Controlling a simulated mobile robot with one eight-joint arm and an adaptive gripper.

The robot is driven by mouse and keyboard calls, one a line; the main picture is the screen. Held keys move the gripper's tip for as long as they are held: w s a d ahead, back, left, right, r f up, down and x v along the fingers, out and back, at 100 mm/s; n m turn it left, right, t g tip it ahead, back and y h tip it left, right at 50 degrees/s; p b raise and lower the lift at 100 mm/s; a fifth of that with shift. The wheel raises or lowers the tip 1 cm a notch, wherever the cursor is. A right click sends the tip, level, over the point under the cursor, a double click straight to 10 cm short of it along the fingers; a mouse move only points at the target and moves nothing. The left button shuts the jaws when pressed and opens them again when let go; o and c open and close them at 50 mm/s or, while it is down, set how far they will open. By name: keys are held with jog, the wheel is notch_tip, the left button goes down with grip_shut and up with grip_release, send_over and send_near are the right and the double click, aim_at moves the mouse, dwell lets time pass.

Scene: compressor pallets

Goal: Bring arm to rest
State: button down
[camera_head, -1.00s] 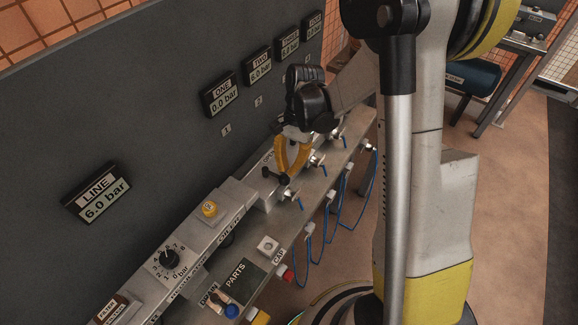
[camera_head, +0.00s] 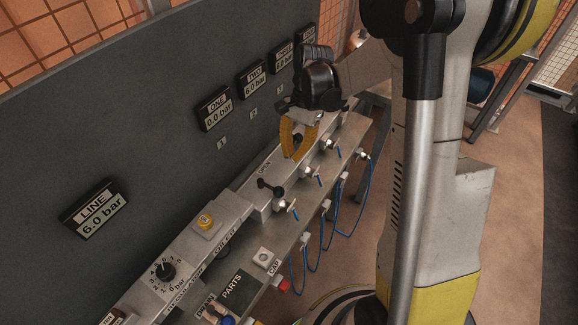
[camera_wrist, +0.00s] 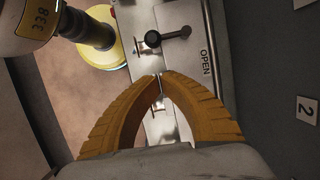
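My gripper (camera_head: 291,156) has yellow ribbed fingers and hangs above the far part of the bench rail, beyond the black-handled valve (camera_head: 271,188) and apart from it. In the wrist view the fingertips (camera_wrist: 160,76) come together with nothing seen between them. The same valve's black lever (camera_wrist: 172,36) shows ahead of the fingertips, beside the OPEN label (camera_wrist: 205,62). My gripper is empty, and my arm reaches to it from the right of the head view.
The dark panel behind carries displays: LINE (camera_head: 94,209) reads 6.0 bar and ONE (camera_head: 215,108) reads 0.0 bar. Silver fittings with blue hoses (camera_head: 325,228) line the bench's right edge. A regulator knob (camera_head: 162,271) and yellow button (camera_head: 205,221) sit nearer. Open floor lies right.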

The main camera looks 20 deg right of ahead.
jog(key=s+a+r+n+t+h, duration=0.15)
jog(key=s+r+n+t, duration=0.3)
jog(key=r, duration=0.65)
jog(key=s+a+r+n+t+h+b, duration=0.1)
jog(key=s+n+t, duration=0.3)
jog(key=s, duration=0.5)
jog(key=n+b, duration=0.1)
jog(key=n, duration=0.1)
jog(key=shift+n+t, duration=0.35)
